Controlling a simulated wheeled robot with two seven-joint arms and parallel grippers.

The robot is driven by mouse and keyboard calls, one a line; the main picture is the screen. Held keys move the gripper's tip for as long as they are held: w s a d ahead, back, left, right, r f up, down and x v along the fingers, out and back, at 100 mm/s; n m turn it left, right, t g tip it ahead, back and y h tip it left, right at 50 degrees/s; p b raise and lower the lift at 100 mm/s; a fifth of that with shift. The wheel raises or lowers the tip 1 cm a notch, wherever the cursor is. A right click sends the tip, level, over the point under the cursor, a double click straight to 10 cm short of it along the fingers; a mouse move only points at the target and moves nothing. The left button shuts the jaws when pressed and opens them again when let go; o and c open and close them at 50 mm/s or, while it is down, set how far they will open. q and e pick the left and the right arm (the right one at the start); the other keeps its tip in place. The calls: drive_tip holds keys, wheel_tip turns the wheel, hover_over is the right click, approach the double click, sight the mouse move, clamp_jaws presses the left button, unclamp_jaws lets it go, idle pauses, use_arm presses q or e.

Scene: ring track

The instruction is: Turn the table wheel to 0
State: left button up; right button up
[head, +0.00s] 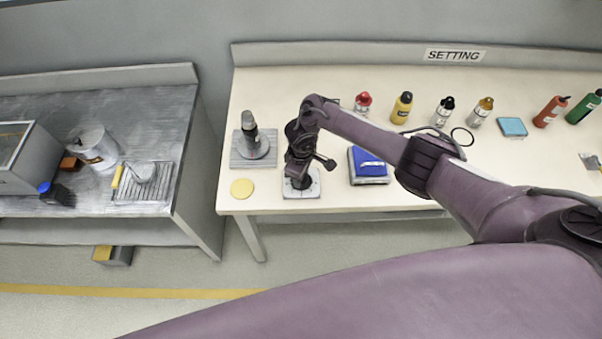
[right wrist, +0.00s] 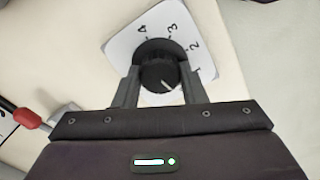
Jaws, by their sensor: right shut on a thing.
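The table wheel is a black knob (right wrist: 158,76) on a white dial plate (right wrist: 120,45) with the numbers 4, 3, 2 and 1 showing around it in the right wrist view. A white mark on the knob points toward the lower edge of that picture, past the 1; no 0 is visible. My right gripper (right wrist: 160,92) is shut on the knob, one finger on each side. In the head view the right gripper (head: 299,181) is over the plate (head: 310,192) near the table's front edge and hides the knob. My left gripper is not in view.
A grey stand (head: 254,148) and a yellow disc (head: 242,188) are left of the dial. A blue block on a dark base (head: 369,165) is close on its right. Several bottles stand along the back. A "SETTING" sign (head: 455,56) is on the rear board.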

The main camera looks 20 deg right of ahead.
drive_tip(key=o, duration=1)
drive_tip(key=shift+r, duration=0.1)
wheel_tip(320, 180, up, 8)
drive_tip(key=shift+f, duration=0.2)
